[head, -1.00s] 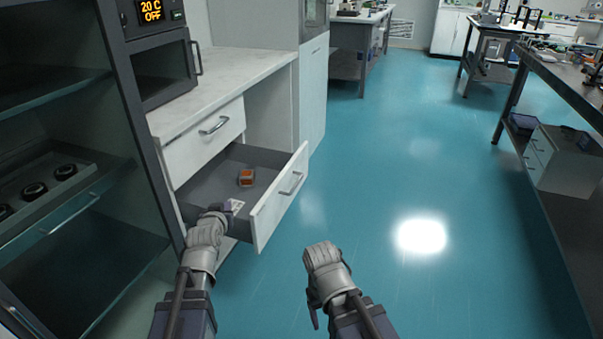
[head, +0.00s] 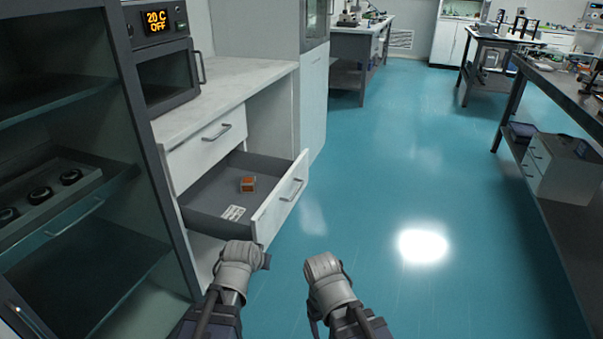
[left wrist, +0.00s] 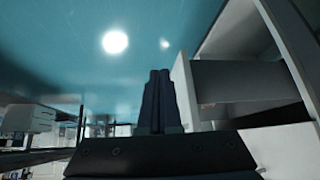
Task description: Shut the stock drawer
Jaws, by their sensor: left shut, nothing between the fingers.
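The stock drawer (head: 279,200) is pulled out below a closed upper drawer in the white cabinet. Inside it lie a small orange box (head: 248,184) and a white label or card (head: 233,213). My left gripper (head: 266,262) is near the lower front corner of the drawer front, outside the drawer. In the left wrist view its fingers (left wrist: 159,100) are together and empty, with the drawer's pale front edge (left wrist: 184,90) just to their right. My right arm's wrist shows over the floor to the right of the drawer; its fingertips are hidden.
The closed upper drawer (head: 208,143) sits under the white worktop (head: 225,88). A dark glass-fronted cabinet (head: 165,220) stands close on the left. The teal floor (head: 400,180) right of the drawer is clear. A long bench (head: 565,88) runs along the right.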

